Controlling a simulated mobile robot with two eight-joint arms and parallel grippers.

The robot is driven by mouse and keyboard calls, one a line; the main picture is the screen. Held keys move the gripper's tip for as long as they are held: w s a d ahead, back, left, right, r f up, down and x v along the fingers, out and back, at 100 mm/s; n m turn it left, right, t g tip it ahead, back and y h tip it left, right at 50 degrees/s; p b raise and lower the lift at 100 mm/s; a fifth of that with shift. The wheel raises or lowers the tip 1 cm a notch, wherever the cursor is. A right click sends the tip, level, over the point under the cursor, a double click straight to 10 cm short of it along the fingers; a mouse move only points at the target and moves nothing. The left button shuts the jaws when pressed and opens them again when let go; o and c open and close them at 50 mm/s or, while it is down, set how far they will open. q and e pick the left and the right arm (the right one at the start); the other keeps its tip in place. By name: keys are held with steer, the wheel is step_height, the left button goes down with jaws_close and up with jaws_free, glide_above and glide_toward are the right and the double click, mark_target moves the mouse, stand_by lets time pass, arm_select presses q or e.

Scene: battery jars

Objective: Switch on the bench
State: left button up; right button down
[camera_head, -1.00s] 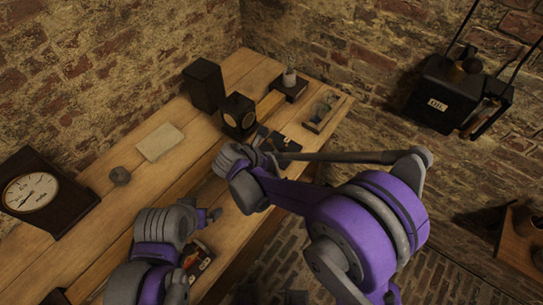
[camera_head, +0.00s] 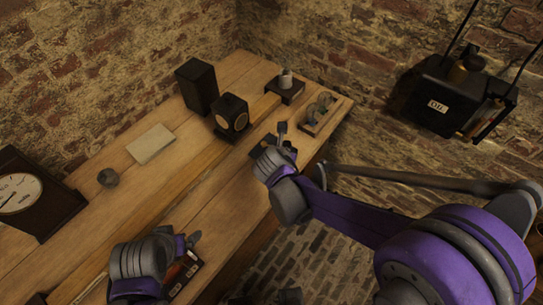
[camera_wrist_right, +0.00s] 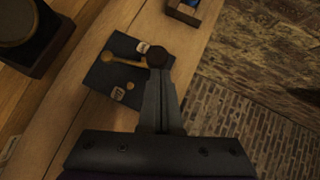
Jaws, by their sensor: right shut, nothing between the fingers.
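A dark switch plate (camera_wrist_right: 112,78) lies on the bench near its front edge. It carries a brass lever (camera_wrist_right: 124,61) with a round black knob (camera_wrist_right: 157,56), and two small pale labels. My right gripper (camera_wrist_right: 160,75) is shut and empty, its tips right at the knob; I cannot tell whether they touch it. In the head view the right gripper (camera_head: 282,132) partly hides the plate (camera_head: 262,149). My left gripper (camera_head: 190,240) is over the near part of the wooden bench (camera_head: 190,185), above a dark board with labels (camera_head: 185,275); its fingers are too unclear to judge.
A dark speaker-like block (camera_head: 231,116), a tall black box (camera_head: 197,86), a paper sheet (camera_head: 151,144), a small grey knob (camera_head: 108,177) and a dial instrument (camera_head: 35,195) stand on the bench. A tray of glass pieces (camera_head: 320,115) is at the far right end. A labelled black box (camera_head: 443,100) hangs by the wall.

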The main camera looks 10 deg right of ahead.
arm_select(q)
steer(key=shift+s+a+f, duration=0.1)
steer(key=shift+f, duration=0.25)
arm_select(e)
steer(key=shift+w+d, duration=0.35)
steer(key=shift+d, duration=0.1)
arm_select(q)
steer(key=shift+f+b, duration=0.2)
steer(key=shift+b, duration=0.15)
arm_select(e)
steer(key=shift+w+d, duration=0.3)
steer(key=shift+d, duration=0.1)
arm_select(q)
steer(key=shift+s, duration=0.1)
arm_select(e)
steer(key=shift+w+d+r, duration=0.1)
steer(key=shift+w, duration=0.05)
arm_select(q)
steer(key=shift+w+r+p, duration=0.2)
steer(key=shift+r+p, duration=0.3)
steer(key=shift+r, duration=0.1)
arm_select(e)
steer(key=v, duration=1.1)
